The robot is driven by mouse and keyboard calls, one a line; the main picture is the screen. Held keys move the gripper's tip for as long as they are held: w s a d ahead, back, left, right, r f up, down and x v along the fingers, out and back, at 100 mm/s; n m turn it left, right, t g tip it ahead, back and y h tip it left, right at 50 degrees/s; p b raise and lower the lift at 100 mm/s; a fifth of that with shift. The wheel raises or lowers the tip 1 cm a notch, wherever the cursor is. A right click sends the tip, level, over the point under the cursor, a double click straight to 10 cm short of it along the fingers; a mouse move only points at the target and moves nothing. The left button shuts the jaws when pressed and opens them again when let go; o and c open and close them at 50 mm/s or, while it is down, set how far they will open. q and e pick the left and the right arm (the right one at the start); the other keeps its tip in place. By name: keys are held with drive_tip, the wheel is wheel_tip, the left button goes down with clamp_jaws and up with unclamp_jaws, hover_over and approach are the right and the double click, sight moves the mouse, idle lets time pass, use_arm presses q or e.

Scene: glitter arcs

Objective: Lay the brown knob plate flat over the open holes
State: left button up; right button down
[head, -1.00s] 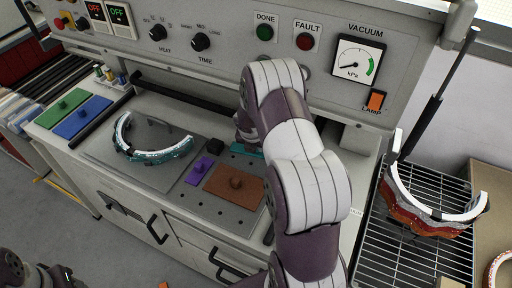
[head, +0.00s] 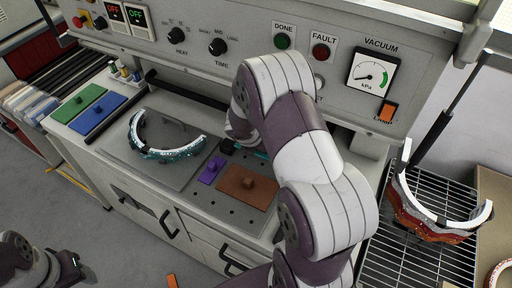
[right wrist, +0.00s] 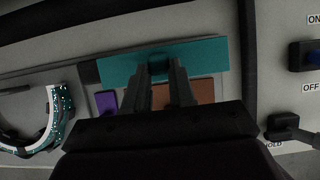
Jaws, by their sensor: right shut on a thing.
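The brown knob plate (head: 247,186) lies flat on the perforated bed (head: 214,208), its knob upward. It also shows partly behind my fingers in the right wrist view (right wrist: 201,90). My right gripper (right wrist: 165,67) is shut on the knob of a teal plate (right wrist: 209,53), at the bed's rear edge. In the head view only a sliver of the teal plate (head: 262,155) shows beside my right arm. Whether it touches the bed is unclear. Several small holes show around the brown plate. My left gripper (head: 79,269) is at the lower left, away from the bench.
A purple plate (head: 211,170) lies left of the brown one. A curved glittery piece (head: 165,154) lies farther left. Green (head: 80,104) and blue (head: 96,114) plates lie at the bench's left end. A wire rack (head: 390,250) stands right. The control panel (head: 240,70) rises behind.

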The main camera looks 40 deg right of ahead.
drive_tip(key=shift+w+d+f, duration=0.2)
drive_tip(key=shift+w+f, duration=0.05)
drive_tip(key=shift+w, duration=0.1)
drive_tip(key=f+b, duration=0.6)
drive_tip(key=shift+s+f, duration=0.15)
drive_tip(key=shift+s, duration=0.1)
drive_tip(key=shift+f+b, duration=0.2)
drive_tip(key=shift+b, duration=0.2)
drive_tip(key=c, duration=0.8)
unclamp_jaws()
drive_tip(key=shift+c, duration=0.2)
drive_tip(key=p+v, duration=0.2)
drive_tip(key=v, duration=1)
drive_tip(key=shift+a+r, duration=0.2)
drive_tip(key=shift+r, duration=0.05)
drive_tip(key=shift+s, duration=0.15)
